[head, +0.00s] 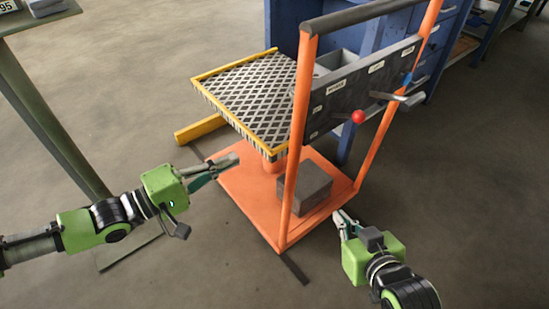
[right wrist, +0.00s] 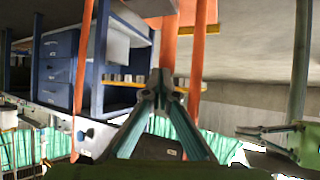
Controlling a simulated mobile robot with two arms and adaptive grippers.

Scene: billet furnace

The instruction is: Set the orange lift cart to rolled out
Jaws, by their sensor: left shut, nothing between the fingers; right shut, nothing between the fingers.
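The orange lift cart (head: 239,197) stands on the floor in the middle of the head view. It has two orange posts, a dark handle bar (head: 350,16) across their top, and a dark panel (head: 350,87) with a red-knobbed lever (head: 357,117), a grey lever and a blue knob. My left gripper (head: 233,160) is shut and empty, over the left part of the cart's base in the picture. My right gripper (head: 341,214) is shut and empty, low beside the right post. In the right wrist view its fingertips (right wrist: 160,78) appear near an orange post; contact cannot be told.
A yellow-edged grid platform (head: 248,85) is above the cart's base. A grey block (head: 303,187) lies on the base. Blue workshop furniture (head: 288,22) stands behind. A green table (head: 30,20) is at the left. Floor in front is mostly clear.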

